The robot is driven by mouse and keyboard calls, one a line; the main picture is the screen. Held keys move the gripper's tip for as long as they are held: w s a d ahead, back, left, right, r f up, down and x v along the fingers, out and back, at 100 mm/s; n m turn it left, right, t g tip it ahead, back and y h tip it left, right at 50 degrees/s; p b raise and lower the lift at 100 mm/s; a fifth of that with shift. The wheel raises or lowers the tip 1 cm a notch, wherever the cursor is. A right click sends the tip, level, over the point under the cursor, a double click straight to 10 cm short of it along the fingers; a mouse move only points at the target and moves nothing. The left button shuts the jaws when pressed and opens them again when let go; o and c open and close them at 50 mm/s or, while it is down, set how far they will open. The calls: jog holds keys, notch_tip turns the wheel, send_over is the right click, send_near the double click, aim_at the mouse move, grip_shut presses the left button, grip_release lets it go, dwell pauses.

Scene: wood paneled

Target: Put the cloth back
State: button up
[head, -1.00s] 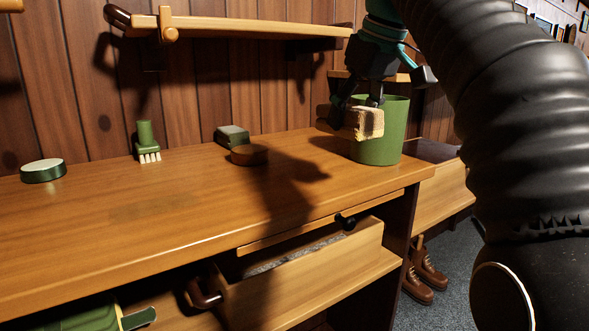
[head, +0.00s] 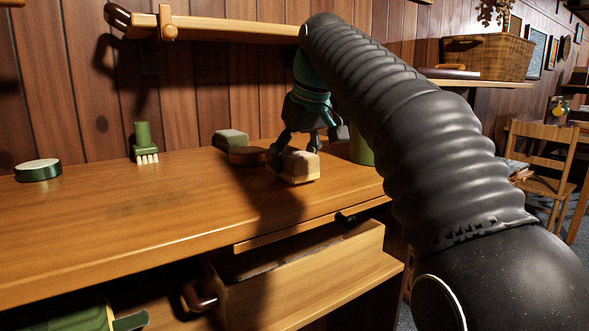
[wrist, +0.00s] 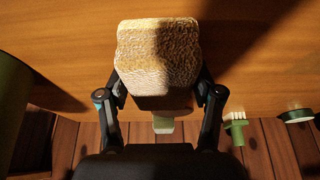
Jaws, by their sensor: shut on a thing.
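My gripper (head: 296,151) is shut on a tan, coarse-textured folded cloth (head: 301,166). It holds the cloth low over the right part of the wooden bench top (head: 200,205). I cannot tell whether the cloth touches the top. In the wrist view the cloth (wrist: 157,55) is a rounded block between the two fingers of my gripper (wrist: 158,88). The drawer (head: 310,275) under the bench top is partly open, with a greyish strip inside that is mostly in shadow.
A round brown item (head: 247,156) and a green-grey block (head: 230,138) stand just left of my gripper. A green brush (head: 143,140) and a round tin (head: 38,170) stand further left. A green bin (head: 362,150) is partly hidden behind my arm. The front left bench top is clear.

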jog(key=shift+f, duration=0.35)
jog(key=shift+f, duration=0.1)
jog(key=o, duration=1)
jog(key=p+v, duration=0.4)
jog(key=v, duration=0.8)
jog(key=shift+p, duration=0.4)
jog(key=s+d+f+m, duration=0.2)
jog(key=s+d+f, duration=0.2)
jog(key=s+f, duration=0.4)
jog(key=s+d+f+m+t+h, duration=0.1)
jog(key=s+d+f, duration=0.4)
jog(key=f, duration=0.9)
jog(key=s+d+f+m+t+h, duration=0.1)
jog(key=s+d+f+m, duration=0.2)
jog(key=s+f, duration=0.7)
jog(key=shift+s+d+f+m, duration=0.2)
jog(key=shift+d+f, duration=0.2)
jog(key=shift+d, duration=0.05)
jog(key=shift+s+d+f+m, duration=0.2)
jog(key=shift+d+f, duration=0.2)
jog(key=shift+f, duration=0.05)
